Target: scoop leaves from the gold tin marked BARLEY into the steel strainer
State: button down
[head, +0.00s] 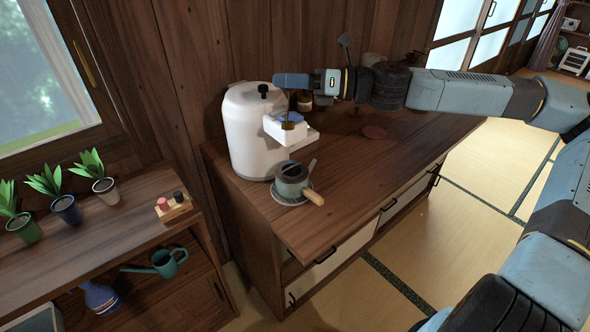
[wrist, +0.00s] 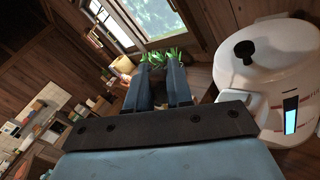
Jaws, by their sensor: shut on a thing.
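My gripper (head: 290,81) is in the head view, level above the counter beside the white water boiler, fingers pointing left. The wrist view shows my two fingers (wrist: 159,90) with a gap, but the scoop is hidden there. A small tin (head: 304,101) stands behind my gripper, partly covered; no BARLEY mark is readable. A grey pot (head: 291,187) with a wooden handle stands below the spout. I cannot make out the strainer clearly at its dark top.
The white boiler (head: 247,140) stands close to the scoop; it fills the right of the wrist view (wrist: 270,75). Potted plants (head: 64,208) stand on the lower left shelf.

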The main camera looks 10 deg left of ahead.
jog(key=shift+w+a+r+m+p, duration=0.1)
jog(key=shift+w+r+m+p, duration=0.25)
jog(key=shift+w+r+m, duration=0.35)
jog(key=shift+w+f, duration=0.15)
jog(key=shift+w, duration=0.3)
jog(key=shift+w+p, duration=0.35)
jog(key=shift+w+f+m, duration=0.1)
jog(key=shift+w+m, duration=0.15)
jog(key=shift+m, duration=0.15)
jog(key=shift+w+a, duration=0.1)
jog(key=shift+w, duration=0.2)
jog(key=shift+w+f+m+p, duration=0.2)
jog(key=shift+w+m+p, duration=0.15)
jog(key=shift+m, duration=0.2)
jog(key=shift+w+f+m+p, duration=0.2)
jog(key=shift+w+m, duration=0.25)
jog(key=shift+m, duration=0.1)
jog(key=shift+w+a+f+m+p, duration=0.1)
jog(key=shift+w+f+m+p, duration=0.55)
jog(key=shift+m, duration=0.55)
